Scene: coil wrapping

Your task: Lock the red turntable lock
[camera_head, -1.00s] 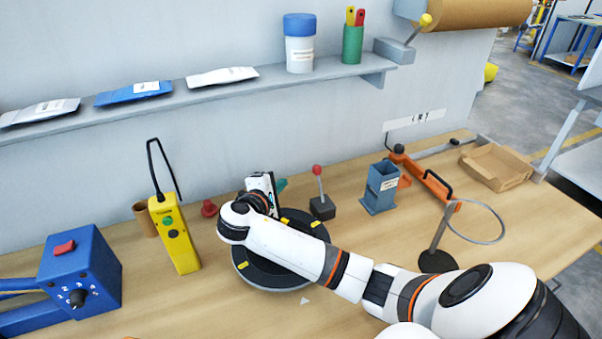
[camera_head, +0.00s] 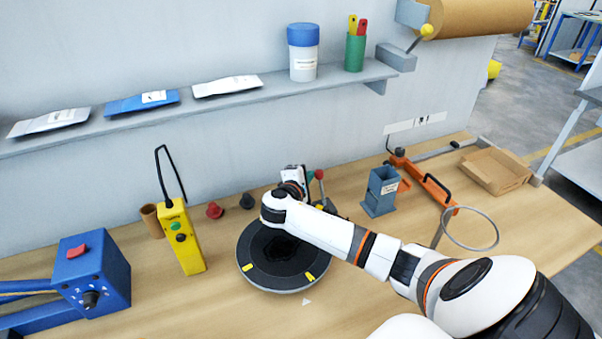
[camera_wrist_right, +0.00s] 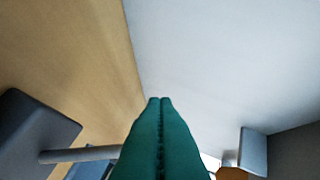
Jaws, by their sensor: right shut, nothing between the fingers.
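A lever with a red knob (camera_head: 319,173) stands on a dark base behind the turntable; I take it to be the red turntable lock. My right arm partly hides its base and rod. The round dark turntable (camera_head: 262,280) has yellow marks and lies on the bench, partly under my right arm. My right gripper (camera_head: 309,175) is beside the lever, at its left; its shut, empty green fingers also show in the right wrist view (camera_wrist_right: 160,100). There, a grey rod (camera_wrist_right: 80,155) and dark block (camera_wrist_right: 35,130) lie left of the fingers. Contact cannot be told. My left gripper is not in view.
A red knob-like piece (camera_head: 214,210) and a black one (camera_head: 247,201) stand behind the turntable. A yellow pendant (camera_head: 183,240) and blue control box (camera_head: 90,270) are at the left. A blue-grey holder (camera_head: 381,192) and orange tool (camera_head: 430,185) are at the right.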

